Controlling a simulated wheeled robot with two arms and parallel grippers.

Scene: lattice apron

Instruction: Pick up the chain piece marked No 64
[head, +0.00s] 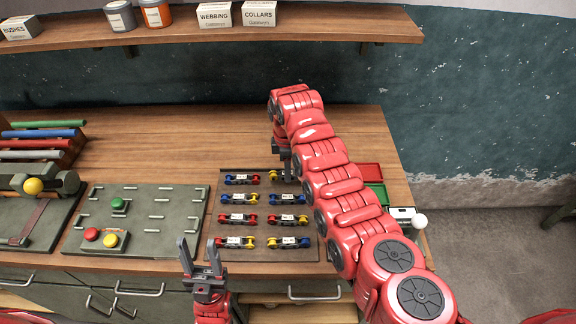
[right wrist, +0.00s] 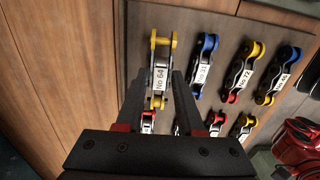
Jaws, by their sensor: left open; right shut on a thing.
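The chain piece marked No 64 (right wrist: 161,76) has yellow rollers and a white label that reads upright along its length in the right wrist view. My right gripper (right wrist: 160,88) is shut on it, one finger on each side. In the head view my right gripper (head: 287,168) is over the back right of the dark board (head: 265,258), and only a yellow end of the piece (head: 273,176) shows beside it. I cannot tell whether the piece touches the board. My left gripper (head: 196,252) is open and empty near the table's front edge.
Several other chain pieces with blue, red and yellow ends lie in rows on the board. A grey-green panel (head: 138,193) with coloured knobs is to its left. Red and green trays (head: 371,171) are to the right, partly behind my right arm. A shelf (head: 330,25) hangs above.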

